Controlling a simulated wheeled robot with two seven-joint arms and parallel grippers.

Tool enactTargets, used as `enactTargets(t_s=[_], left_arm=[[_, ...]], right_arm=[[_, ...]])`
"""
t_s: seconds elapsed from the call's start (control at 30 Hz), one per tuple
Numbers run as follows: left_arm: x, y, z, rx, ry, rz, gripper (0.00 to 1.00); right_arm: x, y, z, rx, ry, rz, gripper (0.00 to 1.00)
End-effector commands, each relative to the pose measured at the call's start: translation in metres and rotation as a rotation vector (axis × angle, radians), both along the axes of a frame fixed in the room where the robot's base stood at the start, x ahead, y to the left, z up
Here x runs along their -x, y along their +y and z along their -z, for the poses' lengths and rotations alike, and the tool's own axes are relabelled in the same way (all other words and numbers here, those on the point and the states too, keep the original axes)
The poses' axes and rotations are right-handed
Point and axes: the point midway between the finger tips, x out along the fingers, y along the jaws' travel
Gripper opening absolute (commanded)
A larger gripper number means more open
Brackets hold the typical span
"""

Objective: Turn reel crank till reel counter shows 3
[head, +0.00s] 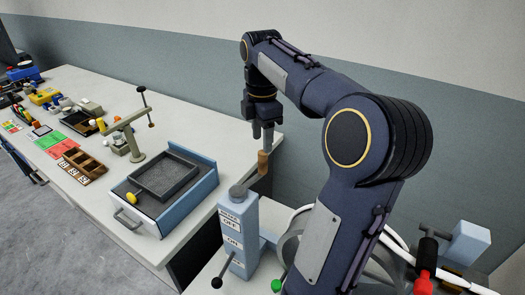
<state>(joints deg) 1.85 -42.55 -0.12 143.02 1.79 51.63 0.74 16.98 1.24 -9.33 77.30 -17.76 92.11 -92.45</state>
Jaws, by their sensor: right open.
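A wooden crank handle (263,163) stands upright beside the top of a pale blue post (239,240). The post has a grey hub on top, and the handle seems to belong to a crank arm there. My right gripper (263,145) points down, open, with its fingertips right at the handle's top. I cannot tell whether the fingers are around it or just above it. A grey reel-like wheel (290,246) is partly hidden behind my right arm. I can make out no counter number. My left gripper is not in view.
The post carries OFF and ON labels and a black-knobbed lever (217,282). A green knob (276,285) is near its foot. A blue box with a dark tray (163,175) sits on the long white table (200,123). A red-and-black handle (425,265) stands at right.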

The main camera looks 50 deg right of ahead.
Motion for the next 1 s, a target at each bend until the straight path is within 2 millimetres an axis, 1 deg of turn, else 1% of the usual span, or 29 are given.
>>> enactTargets(t_s=[0.03,0.13,0.3,0.4,0.47,0.7,0.8,0.9,1.0], left_arm=[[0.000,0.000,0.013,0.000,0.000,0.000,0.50],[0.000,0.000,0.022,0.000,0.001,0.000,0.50],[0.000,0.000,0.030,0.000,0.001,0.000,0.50],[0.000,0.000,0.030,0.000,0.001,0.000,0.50],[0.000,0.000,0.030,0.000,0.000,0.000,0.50],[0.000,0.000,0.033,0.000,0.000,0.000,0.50],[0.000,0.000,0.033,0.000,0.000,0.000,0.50],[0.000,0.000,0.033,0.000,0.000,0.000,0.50],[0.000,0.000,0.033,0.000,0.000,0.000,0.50]], right_arm=[[0.002,-0.003,0.008,0.001,0.003,0.043,0.45],[0.002,-0.003,0.007,0.001,0.003,0.113,0.45],[0.002,-0.002,0.004,-0.001,0.002,0.186,0.45],[0.002,-0.001,0.008,-0.002,0.002,0.197,0.45],[0.003,-0.001,0.014,-0.002,0.004,0.198,0.45],[0.003,0.000,0.053,-0.002,0.004,0.195,0.45],[0.003,0.000,0.066,-0.002,0.004,0.195,0.45],[0.002,0.000,0.074,-0.003,0.003,0.194,0.45],[0.002,0.000,0.078,-0.002,0.000,0.194,0.45]])
